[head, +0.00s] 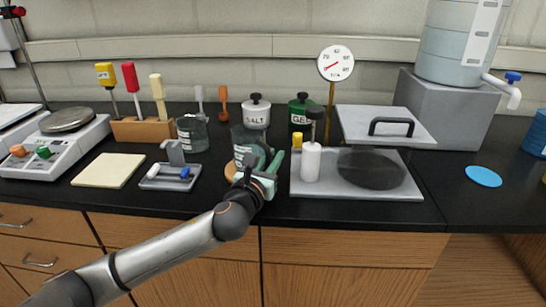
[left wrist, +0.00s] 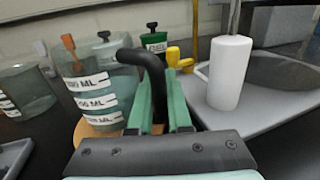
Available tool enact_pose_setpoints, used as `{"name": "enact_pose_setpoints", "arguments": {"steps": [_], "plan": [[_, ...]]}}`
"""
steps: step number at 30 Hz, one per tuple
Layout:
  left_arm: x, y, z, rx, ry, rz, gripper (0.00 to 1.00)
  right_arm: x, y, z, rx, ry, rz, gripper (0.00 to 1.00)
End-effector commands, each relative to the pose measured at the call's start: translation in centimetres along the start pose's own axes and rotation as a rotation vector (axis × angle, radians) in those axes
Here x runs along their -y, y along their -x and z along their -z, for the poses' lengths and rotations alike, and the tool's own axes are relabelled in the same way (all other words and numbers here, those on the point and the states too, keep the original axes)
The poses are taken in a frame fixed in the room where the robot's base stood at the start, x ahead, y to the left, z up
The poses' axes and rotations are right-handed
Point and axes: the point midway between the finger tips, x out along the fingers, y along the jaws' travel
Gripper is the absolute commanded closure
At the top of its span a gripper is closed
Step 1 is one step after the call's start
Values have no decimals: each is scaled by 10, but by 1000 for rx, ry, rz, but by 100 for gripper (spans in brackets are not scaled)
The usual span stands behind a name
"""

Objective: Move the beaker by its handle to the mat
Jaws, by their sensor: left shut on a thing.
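The beaker (head: 249,143) is clear glass with white volume labels and a dark handle. In the left wrist view the beaker (left wrist: 98,92) stands left of my fingers, and its black handle (left wrist: 147,65) curves down between them. My left gripper (head: 262,174) has green fingers, also in the left wrist view (left wrist: 162,112), and is shut on the handle. The beaker looks upright over a round tan disc (head: 231,170); I cannot tell whether it touches it. A flat round blue mat (head: 484,176) lies on the counter at the right. My right gripper is not in view.
A grey plate with a raised lid (head: 386,126) and a white bottle (head: 311,162) stand just right of my gripper. Another beaker (head: 193,134), a small grey tray (head: 170,177) and a cream pad (head: 109,170) are to the left. The counter around the blue mat is clear.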

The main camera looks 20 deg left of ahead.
Motion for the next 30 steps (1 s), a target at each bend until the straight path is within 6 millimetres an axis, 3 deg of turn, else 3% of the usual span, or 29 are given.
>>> {"name": "enact_pose_setpoints", "arguments": {"steps": [10,11,19,30], "plan": [[0,0,5,1,-1,1,100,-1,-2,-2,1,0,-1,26],[0,0,5,2,-1,1,81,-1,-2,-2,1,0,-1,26],[0,0,5,0,0,0,51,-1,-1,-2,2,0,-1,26],[0,0,6,-2,0,0,49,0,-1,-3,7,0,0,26]]}}
